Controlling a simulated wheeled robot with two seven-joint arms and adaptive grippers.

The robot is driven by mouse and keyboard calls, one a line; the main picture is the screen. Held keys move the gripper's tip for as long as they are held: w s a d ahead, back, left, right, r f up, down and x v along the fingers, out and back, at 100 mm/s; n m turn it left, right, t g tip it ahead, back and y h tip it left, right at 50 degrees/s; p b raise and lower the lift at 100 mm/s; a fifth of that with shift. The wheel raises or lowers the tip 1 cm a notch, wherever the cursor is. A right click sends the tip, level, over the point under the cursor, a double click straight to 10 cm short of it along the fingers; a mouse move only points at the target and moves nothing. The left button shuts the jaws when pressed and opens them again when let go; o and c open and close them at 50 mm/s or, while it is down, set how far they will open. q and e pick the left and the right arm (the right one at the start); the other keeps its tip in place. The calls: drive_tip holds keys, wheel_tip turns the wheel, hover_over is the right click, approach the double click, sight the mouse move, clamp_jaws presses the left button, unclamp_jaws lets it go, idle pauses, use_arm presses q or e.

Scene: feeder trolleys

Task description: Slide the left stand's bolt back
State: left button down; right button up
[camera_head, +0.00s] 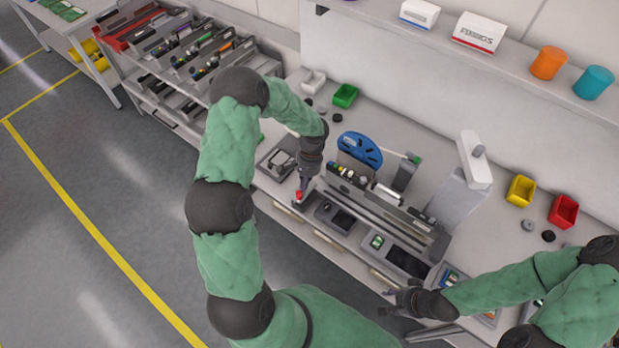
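A small red knob (298,195), which looks like part of a bolt, shows at the front edge of the bench, at the left end of a long grey fixture (385,213). My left gripper (302,188) points down right at the red knob. Its fingers are small and dark here, so I cannot tell whether they are closed on the knob or only beside it. The bolt's own shape and position are too small to read. My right gripper (388,300) is at the bench's front edge, lower right, with its fingers apart and nothing between them.
A blue reel (360,149) stands behind the fixture, with a pale grey upright device (463,185) to its right. Green (345,95), yellow (520,190) and red (563,211) bins sit along the back. A rack of feeders (190,60) stands at the left. The floor is clear.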

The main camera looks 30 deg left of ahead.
idle(0.4)
use_arm(q)
drive_tip(key=p+v, duration=0.5)
drive_tip(key=v, duration=0.5)
use_arm(e)
drive_tip(key=r, duration=0.3)
drive_tip(key=w+r, duration=0.1)
drive_tip(key=r, duration=0.1)
drive_tip(key=shift+a+r, duration=0.2)
drive_tip(key=shift+a, duration=0.2)
